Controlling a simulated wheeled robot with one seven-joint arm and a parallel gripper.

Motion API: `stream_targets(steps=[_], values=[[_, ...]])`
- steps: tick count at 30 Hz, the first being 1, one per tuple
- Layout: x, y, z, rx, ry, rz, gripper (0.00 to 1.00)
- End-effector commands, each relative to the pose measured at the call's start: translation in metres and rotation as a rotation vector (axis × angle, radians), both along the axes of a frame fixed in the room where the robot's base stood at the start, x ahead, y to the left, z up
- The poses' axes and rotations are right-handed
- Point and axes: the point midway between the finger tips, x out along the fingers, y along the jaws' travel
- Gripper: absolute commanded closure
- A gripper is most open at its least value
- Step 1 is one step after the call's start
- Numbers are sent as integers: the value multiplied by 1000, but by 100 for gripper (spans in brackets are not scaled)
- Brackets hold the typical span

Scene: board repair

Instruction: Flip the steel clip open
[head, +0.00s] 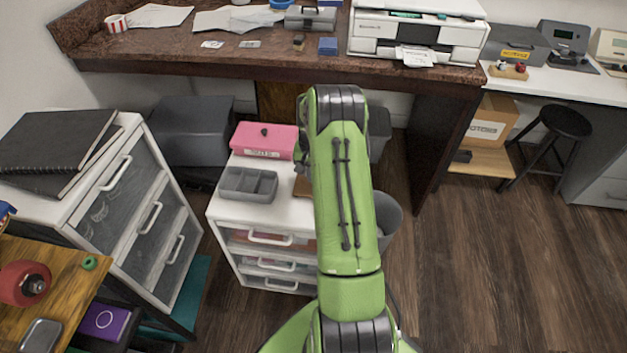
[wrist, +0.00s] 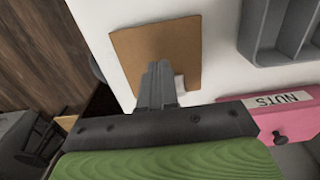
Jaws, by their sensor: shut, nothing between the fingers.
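A flat brown board (wrist: 127,44) lies on a white top in the wrist view. A sliver of the board (head: 301,187) also shows beside my arm in the head view. I cannot make out a steel clip on it; a clip may be hidden behind my fingers. My gripper (wrist: 158,68) is shut and empty, its fingers reaching over the board's near edge. I cannot tell whether they touch it. A small white patch (wrist: 180,87) shows just right of the fingers. In the head view my green arm hides the gripper.
The white drawer unit (head: 225,207) also bears a grey divided tray (head: 233,190) and a pink box (head: 262,140), labelled NUTS in the wrist view (wrist: 290,122). A grey bin (head: 388,213) stands right of the unit. Open wooden floor (head: 500,260) lies at the right.

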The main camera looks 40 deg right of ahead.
Motion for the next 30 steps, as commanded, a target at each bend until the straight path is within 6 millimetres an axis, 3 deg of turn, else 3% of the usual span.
stream_targets(steps=[30], values=[[0, 1, 82, 1, -1, 1, 100]])
